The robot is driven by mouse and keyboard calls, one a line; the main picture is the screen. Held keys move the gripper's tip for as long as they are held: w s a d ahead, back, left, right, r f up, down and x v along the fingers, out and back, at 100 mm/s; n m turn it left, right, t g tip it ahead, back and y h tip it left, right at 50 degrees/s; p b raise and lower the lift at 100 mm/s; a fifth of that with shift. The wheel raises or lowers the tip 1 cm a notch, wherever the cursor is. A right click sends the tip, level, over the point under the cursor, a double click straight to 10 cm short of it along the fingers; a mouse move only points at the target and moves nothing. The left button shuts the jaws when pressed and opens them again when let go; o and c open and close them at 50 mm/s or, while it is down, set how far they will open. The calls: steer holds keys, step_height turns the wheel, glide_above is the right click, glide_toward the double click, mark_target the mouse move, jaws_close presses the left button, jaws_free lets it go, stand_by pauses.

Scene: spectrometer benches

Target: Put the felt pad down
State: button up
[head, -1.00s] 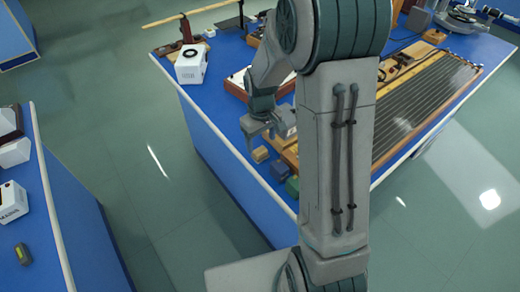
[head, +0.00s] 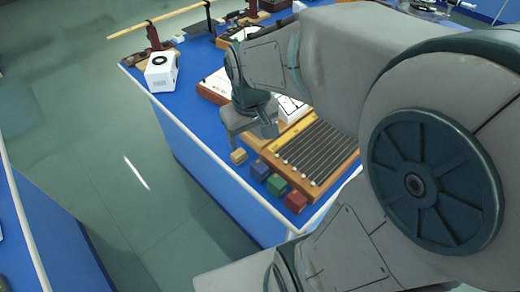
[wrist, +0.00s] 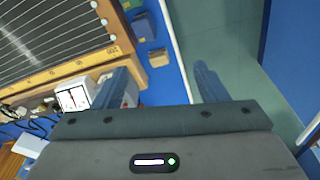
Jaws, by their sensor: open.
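My gripper (head: 250,132) is open above the near corner of the blue bench (head: 200,157). In the wrist view its two fingers (wrist: 162,78) stand wide apart with nothing held between them. Beyond the fingertips a small tan block (wrist: 158,57) lies on the bench near its edge. The tan block also shows in the head view (head: 238,156), just below the gripper. I cannot make out a felt pad for certain in either view.
A blue block (head: 259,171), a green block (head: 277,185) and a red block (head: 296,202) line the bench edge beside a wood-framed ribbed panel (head: 320,152). A white box (head: 161,72) stands farther back. Open floor lies left of the bench.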

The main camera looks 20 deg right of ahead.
steer(key=s+r+m+t, duration=0.1)
steer(key=s, duration=0.6)
steer(key=shift+s+r+m, duration=0.3)
steer(key=shift+r+m, duration=0.05)
steer(key=shift+m, duration=0.05)
steer(key=shift+c, duration=0.5)
stand_by(0.3)
steer(key=m+g+b, duration=0.3)
steer(key=m+b, duration=0.5)
steer(key=m, duration=0.6)
glide_above(238, 153)
steer(key=f, duration=1.6)
steer(key=shift+w+d+f, duration=0.3)
steer(key=shift+w+f, duration=0.1)
steer(key=shift+s+a+f, duration=0.15)
steer(key=shift+s+f, duration=0.05)
steer(key=shift+f, duration=1.2)
steer(key=shift+s+a+f, duration=0.1)
steer(key=shift+s+f, duration=0.05)
steer(key=shift+f, duration=1.2)
steer(key=shift+c, duration=0.3)
